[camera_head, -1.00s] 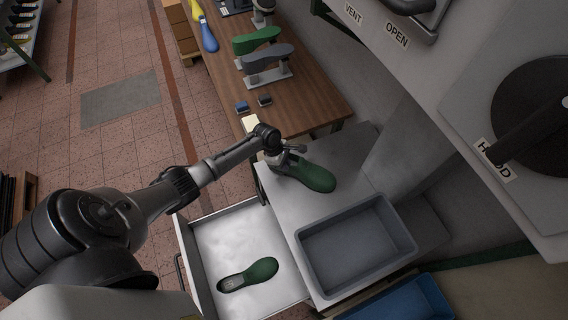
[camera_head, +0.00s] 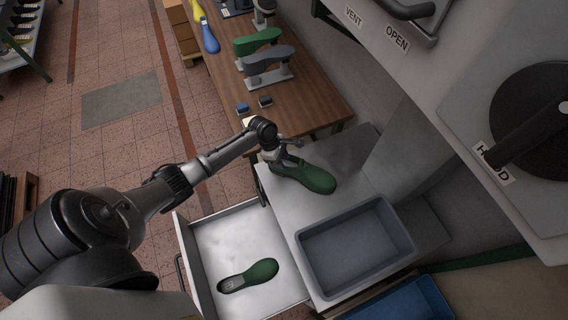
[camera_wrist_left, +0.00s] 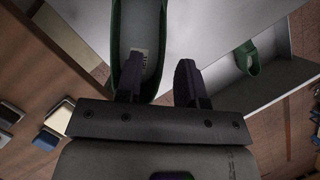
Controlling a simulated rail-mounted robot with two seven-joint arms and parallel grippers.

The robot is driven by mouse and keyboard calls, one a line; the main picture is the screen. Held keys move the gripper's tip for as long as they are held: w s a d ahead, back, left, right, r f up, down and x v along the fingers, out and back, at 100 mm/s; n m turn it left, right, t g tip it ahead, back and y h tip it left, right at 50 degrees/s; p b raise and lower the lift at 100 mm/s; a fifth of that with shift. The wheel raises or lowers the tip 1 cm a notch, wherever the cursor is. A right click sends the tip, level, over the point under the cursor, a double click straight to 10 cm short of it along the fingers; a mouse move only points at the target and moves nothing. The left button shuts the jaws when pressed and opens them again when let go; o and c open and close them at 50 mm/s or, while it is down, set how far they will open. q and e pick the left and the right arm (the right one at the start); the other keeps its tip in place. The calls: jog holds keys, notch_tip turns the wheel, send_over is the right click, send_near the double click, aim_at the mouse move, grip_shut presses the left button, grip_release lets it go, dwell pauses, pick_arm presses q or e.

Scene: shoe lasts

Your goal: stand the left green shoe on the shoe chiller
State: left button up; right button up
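One green shoe (camera_head: 316,179) stands on the grey metal top (camera_head: 283,205), which I take to be the shoe chiller. My left gripper (camera_head: 288,160) is at this shoe's heel end. In the left wrist view, the fingers (camera_wrist_left: 160,82) are spread apart. One finger reaches into the opening of the green shoe (camera_wrist_left: 120,42) and the other is outside it, with the shoe's side wall between them. A second green shoe (camera_head: 262,270) lies in the open light metal drawer (camera_head: 222,232); it also shows in the left wrist view (camera_wrist_left: 247,60). My right gripper is out of view.
A grey bin (camera_head: 357,245) occupies the front of the metal top. A wooden table (camera_head: 310,105) behind holds a green last (camera_head: 257,42) and a grey last (camera_head: 268,58) on stands. A machine with a "HOOD" label (camera_head: 493,160) overhangs at right. A blue bin (camera_head: 400,300) is below.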

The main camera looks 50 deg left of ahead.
pick_arm(q)
jog(key=v, duration=0.8)
jog(key=s+d+f+m+y, duration=0.2)
jog(key=s+d+f+m, duration=0.1)
jog(key=s+d+m, duration=1.05)
jog(key=s+d+r+m+t+y, duration=0.1)
jog(key=s+d+r+m, duration=0.5)
jog(key=s+m, duration=0.4)
jog(key=shift+d+r+m+t+y, duration=0.25)
jog(key=shift+r+m+t+y, duration=0.25)
jog(key=shift+m, duration=0.65)
jog(key=shift+r, duration=0.1)
jog(key=shift+c, duration=0.2)
